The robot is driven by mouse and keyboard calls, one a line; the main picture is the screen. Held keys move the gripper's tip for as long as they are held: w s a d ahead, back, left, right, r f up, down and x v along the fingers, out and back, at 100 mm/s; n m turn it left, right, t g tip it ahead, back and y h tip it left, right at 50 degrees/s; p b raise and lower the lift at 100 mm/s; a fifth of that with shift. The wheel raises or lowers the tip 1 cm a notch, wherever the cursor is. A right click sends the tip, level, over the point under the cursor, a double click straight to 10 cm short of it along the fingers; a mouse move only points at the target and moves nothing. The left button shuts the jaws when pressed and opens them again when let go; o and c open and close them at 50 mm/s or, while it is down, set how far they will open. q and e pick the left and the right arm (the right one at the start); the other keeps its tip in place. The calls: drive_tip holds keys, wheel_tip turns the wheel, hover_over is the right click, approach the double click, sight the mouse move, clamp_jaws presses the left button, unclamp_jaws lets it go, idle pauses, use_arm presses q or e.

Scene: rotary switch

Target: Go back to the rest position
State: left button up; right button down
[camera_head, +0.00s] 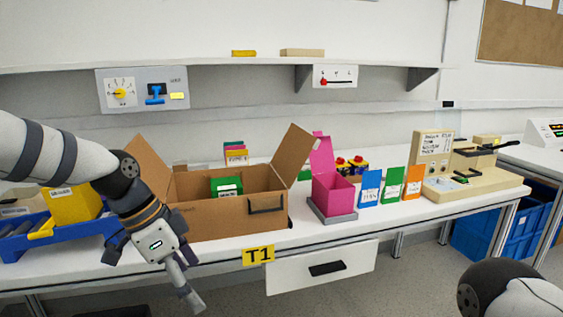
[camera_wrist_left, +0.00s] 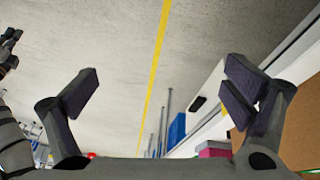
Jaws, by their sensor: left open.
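A grey panel (camera_head: 172,88) with a rotary switch, a white dial with a yellow centre knob (camera_head: 120,93), hangs on the wall at the upper left in the head view. The panel also has a blue lever and a yellow button. My left gripper (camera_head: 188,288) hangs in front of the table's front edge, below and apart from the panel. In the left wrist view its fingers (camera_wrist_left: 158,95) are spread wide with nothing between them. My right arm shows only in part at the lower right of the head view; its gripper is out of the picture.
A brown open box (camera_head: 235,215) stands on the table close behind my left arm. Next to it are a pink box (camera_head: 333,196), several coloured cards and a beige machine (camera_head: 478,176). A blue tray (camera_head: 28,238) is at the left. A drawer (camera_head: 322,268) sits under the tabletop.

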use_arm(q)
drive_tip(key=s+d+f+n+g, duration=0.1)
drive_tip(key=s+f+n, duration=0.2)
drive_tip(key=s+f, duration=0.5)
drive_tip(key=s+d+f+n+g, duration=0.1)
drive_tip(key=s+f+n, duration=0.25)
drive_tip(key=f, duration=0.85)
drive_tip(key=s+a+f+n+y, duration=0.1)
drive_tip(key=s+a+f+n, duration=0.1)
drive_tip(key=s, duration=0.7)
drive_tip(key=s+a+f+n+y, duration=0.2)
drive_tip(key=s+a, duration=0.2)
drive_tip(key=s, duration=0.5)
drive_tip(key=s+a+f+n+g+y, duration=0.1)
drive_tip(key=s+a+f+n, duration=0.1)
drive_tip(key=s, duration=0.8)
drive_tip(key=shift+a+f+p, duration=0.15)
drive_tip(key=shift+a+p, duration=0.25)
